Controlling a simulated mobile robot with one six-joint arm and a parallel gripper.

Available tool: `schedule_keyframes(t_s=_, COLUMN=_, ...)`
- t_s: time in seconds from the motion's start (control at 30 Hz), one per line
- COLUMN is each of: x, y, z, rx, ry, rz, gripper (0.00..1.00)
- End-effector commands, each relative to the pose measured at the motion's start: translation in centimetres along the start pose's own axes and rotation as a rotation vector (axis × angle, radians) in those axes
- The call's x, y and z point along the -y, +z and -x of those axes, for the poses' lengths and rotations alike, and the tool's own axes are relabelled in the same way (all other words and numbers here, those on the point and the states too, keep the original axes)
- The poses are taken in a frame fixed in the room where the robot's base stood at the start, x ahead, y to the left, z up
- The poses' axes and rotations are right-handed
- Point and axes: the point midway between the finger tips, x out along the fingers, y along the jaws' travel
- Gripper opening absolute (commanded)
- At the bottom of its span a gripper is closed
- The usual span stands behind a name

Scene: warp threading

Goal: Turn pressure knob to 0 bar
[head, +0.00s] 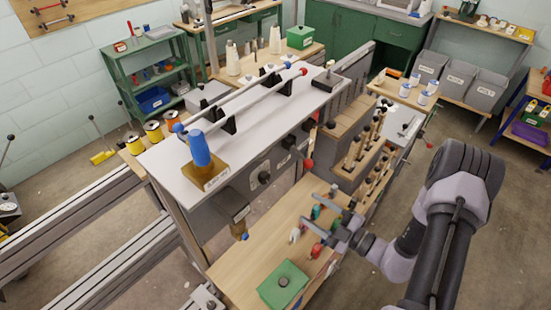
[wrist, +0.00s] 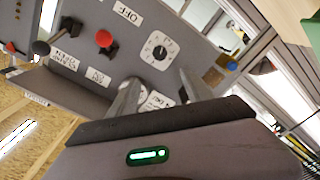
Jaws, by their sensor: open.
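A dark round knob in a pale square (head: 264,177) on the machine's front in the head view looks like the same one. My gripper (wrist: 158,77) is open and empty, its two fingers pointing at the panel just below the dial, apart from it. In the head view my gripper (head: 310,207) is over the wooden worktop, in front of the panel.
A red knob (wrist: 104,38) and a dark ball-ended lever (wrist: 40,47) sit left of the dial. A blue knob (wrist: 232,66) is to the right. The worktop (head: 237,268) carries a green pad (head: 285,286); wooden spools (head: 357,147) stand in a rack to the right.

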Motion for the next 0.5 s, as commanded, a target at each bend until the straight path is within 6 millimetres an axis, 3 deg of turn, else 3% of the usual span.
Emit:
schedule_keyframes(t_s=0.07, x=0.2, y=0.7, z=-0.1, rx=0.019, ry=0.021, rz=-0.044, gripper=0.58)
schedule_keyframes(t_s=0.17, x=0.4, y=0.8, z=-1.7, rx=0.017, ry=0.018, rz=-0.046, gripper=0.58)
schedule_keyframes(t_s=0.5, x=0.4, y=0.7, z=-11.9, rx=0.012, ry=0.015, rz=-0.040, gripper=0.58)
